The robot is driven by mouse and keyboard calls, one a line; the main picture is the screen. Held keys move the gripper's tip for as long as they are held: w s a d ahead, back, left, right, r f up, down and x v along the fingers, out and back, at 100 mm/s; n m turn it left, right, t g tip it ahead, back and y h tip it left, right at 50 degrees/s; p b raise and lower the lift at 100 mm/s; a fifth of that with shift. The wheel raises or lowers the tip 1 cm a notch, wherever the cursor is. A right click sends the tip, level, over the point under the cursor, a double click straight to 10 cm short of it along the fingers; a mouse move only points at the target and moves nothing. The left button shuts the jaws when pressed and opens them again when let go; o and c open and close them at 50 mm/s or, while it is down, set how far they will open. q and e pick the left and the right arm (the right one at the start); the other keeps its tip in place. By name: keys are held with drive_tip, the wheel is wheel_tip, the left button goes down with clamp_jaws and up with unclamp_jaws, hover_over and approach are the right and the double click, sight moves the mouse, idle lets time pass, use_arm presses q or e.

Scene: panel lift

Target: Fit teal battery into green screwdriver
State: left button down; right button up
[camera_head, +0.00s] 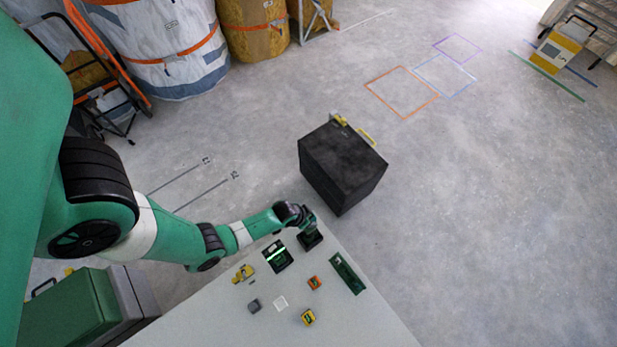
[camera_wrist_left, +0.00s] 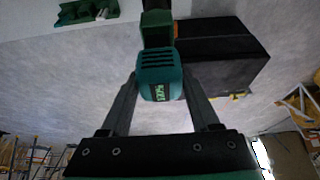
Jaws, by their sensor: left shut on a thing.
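My left gripper (camera_head: 300,222) is at the table's far corner. In the left wrist view its fingers (camera_wrist_left: 157,88) are shut around a vented teal-green body with light green lettering, which looks like the green screwdriver (camera_wrist_left: 158,66). A darker green part continues from it towards the table. In the head view the gripper hides most of it; a dark green part (camera_head: 311,241) shows just below the fingers. I cannot pick out the teal battery for certain. My right gripper is in neither view.
On the grey table (camera_head: 222,312) are a dark unit with a bright green strip (camera_head: 277,256), a green tray (camera_head: 347,273), yellow pieces (camera_head: 243,272), an orange piece (camera_head: 314,283) and small blocks. A black box (camera_head: 342,168) stands on the floor beyond the corner.

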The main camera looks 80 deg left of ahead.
use_arm(q)
drive_tip(key=shift+f+b, duration=0.3)
drive_tip(key=shift+f, duration=0.15)
idle(0.6)
drive_tip(key=shift+f+b, duration=0.75)
drive_tip(key=shift+f, duration=0.05)
drive_tip(key=shift+f, duration=0.1)
drive_tip(key=shift+f+b, duration=0.75)
idle(0.5)
drive_tip(key=shift+c, duration=0.2)
unclamp_jaws()
